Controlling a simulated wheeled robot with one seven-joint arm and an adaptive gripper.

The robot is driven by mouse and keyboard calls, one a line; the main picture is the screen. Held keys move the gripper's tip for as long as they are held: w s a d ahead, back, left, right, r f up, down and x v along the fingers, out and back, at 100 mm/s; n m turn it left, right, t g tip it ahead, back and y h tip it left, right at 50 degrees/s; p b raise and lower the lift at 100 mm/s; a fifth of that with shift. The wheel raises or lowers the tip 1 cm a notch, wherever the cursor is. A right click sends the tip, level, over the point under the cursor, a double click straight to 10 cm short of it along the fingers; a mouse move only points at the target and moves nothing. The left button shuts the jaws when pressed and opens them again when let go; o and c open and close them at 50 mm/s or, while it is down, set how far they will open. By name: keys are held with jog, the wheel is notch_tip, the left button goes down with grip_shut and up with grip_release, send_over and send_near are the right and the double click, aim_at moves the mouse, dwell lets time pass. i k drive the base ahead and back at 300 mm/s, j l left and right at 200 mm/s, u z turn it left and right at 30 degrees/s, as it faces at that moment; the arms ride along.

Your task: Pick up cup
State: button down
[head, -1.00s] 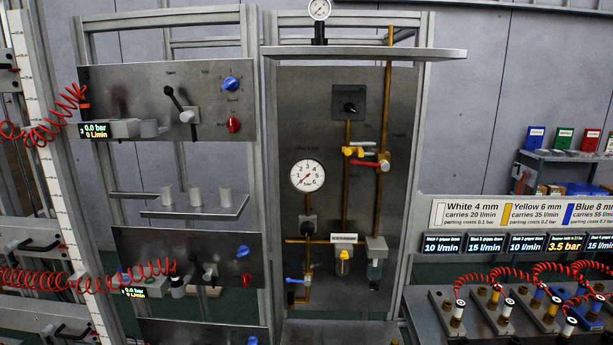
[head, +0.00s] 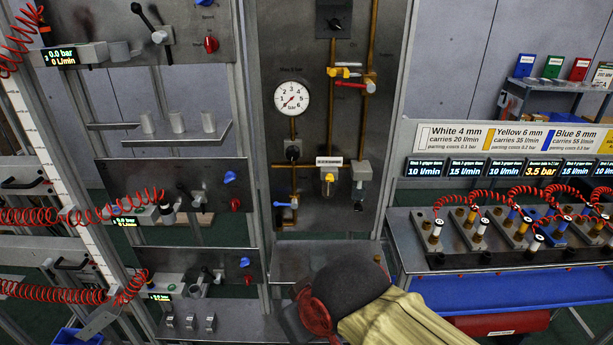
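I cannot tell which of these is the cup. My gripper's fingers do not show in the head view.
A dark rounded shape (head: 350,280) with red and beige parts fills the bottom centre; I cannot tell what it is. Red coiled hoses (head: 85,215) cross the left panels. At right stands a bench with several hose fittings and a blue front (head: 500,293).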

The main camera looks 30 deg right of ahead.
aim_at(318, 252)
jog(key=k+l+z, duration=0.25)
jog(key=l, duration=0.55)
jog(key=l+z, duration=0.2)
jog(key=l, duration=0.55)
